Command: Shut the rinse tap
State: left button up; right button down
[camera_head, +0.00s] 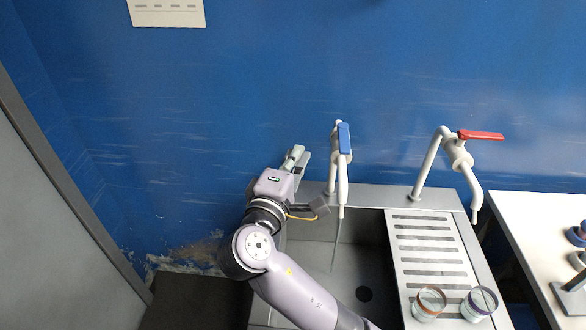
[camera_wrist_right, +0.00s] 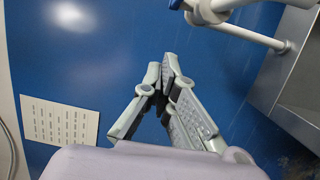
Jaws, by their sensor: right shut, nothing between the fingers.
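A pale tap with a blue lever (camera_head: 344,137) stands at the back of the sink. Its lever lies roughly in line with the spout, and a thin grey stream (camera_head: 336,245) falls from the spout into the basin. A second tap with a red lever (camera_head: 481,135) stands to the right; its lever points sideways to the right, and no stream shows under it. My right gripper (camera_head: 297,157) is left of the blue-levered tap, apart from it, shut and empty. In the wrist view its fingertips (camera_wrist_right: 169,66) meet, with part of a tap (camera_wrist_right: 210,12) at the top right. My left gripper is out of view.
The sink basin (camera_head: 304,255) has a dark drain. A slotted drainboard (camera_head: 398,275) on its right carries two glass dishes, one brown-rimmed (camera_head: 429,301) and one purple-rimmed (camera_head: 480,303). The blue wall (camera_head: 230,80) is close behind the taps. A white table (camera_head: 525,220) stands at right.

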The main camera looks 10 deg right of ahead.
aim_at(344, 138)
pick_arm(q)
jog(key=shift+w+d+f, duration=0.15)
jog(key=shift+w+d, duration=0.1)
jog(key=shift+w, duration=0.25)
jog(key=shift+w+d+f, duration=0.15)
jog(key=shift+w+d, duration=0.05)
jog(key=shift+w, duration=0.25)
pick_arm(e)
jog(key=w+d, duration=0.3)
jog(key=d, duration=0.3)
jog(key=shift+d+f, duration=0.15)
jog(key=shift+f, duration=0.05)
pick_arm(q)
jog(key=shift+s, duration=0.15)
pick_arm(e)
jog(key=shift+s, duration=0.15)
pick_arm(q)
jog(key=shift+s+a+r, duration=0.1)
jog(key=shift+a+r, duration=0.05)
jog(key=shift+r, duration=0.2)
pick_arm(e)
jog(key=shift+s+d+n+t+y, duration=0.3)
jog(key=shift+n+t+y, duration=0.15)
jog(key=shift+y, duration=0.25)
